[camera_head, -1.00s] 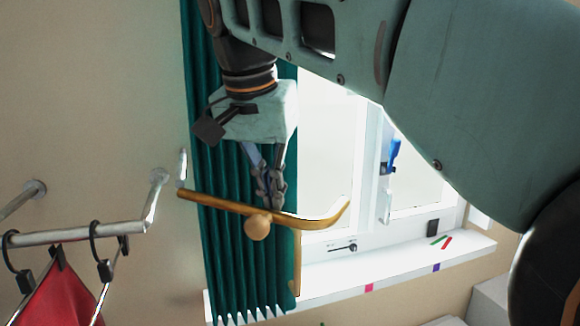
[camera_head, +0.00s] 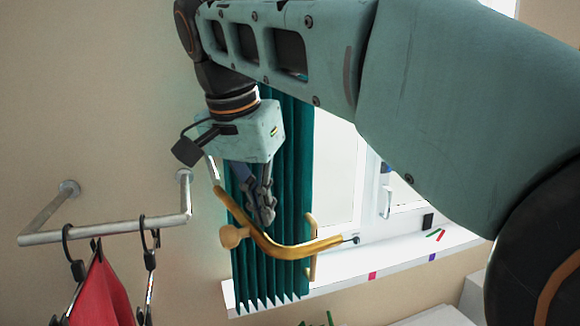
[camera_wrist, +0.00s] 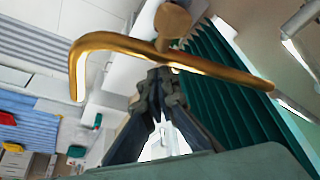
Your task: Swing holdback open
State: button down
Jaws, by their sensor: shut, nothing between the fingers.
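The wrist view shows the bar (camera_wrist: 220,72) crossing just beyond my fingertips (camera_wrist: 160,80), with the knob (camera_wrist: 172,20) above.
A metal rail (camera_head: 110,229) with hangers and a red garment (camera_head: 101,295) stands at the left. The white window sill (camera_head: 345,264) carries small coloured items. A window handle (camera_head: 386,196) is at the right. The wall at upper left is bare.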

jog(key=shift+s+a, duration=0.15)
jog(key=shift+a, duration=0.1)
jog(key=shift+s+a+f, duration=0.1)
jog(key=shift+f, duration=0.05)
dwell(0.4)
notch_tip(320, 180, up, 10)
jog(key=p, duration=0.1)
jog(key=shift+w+d+r, duration=0.25)
jog(key=shift+w+d, duration=0.1)
jog(key=shift+d, duration=0.1)
dwell(0.4)
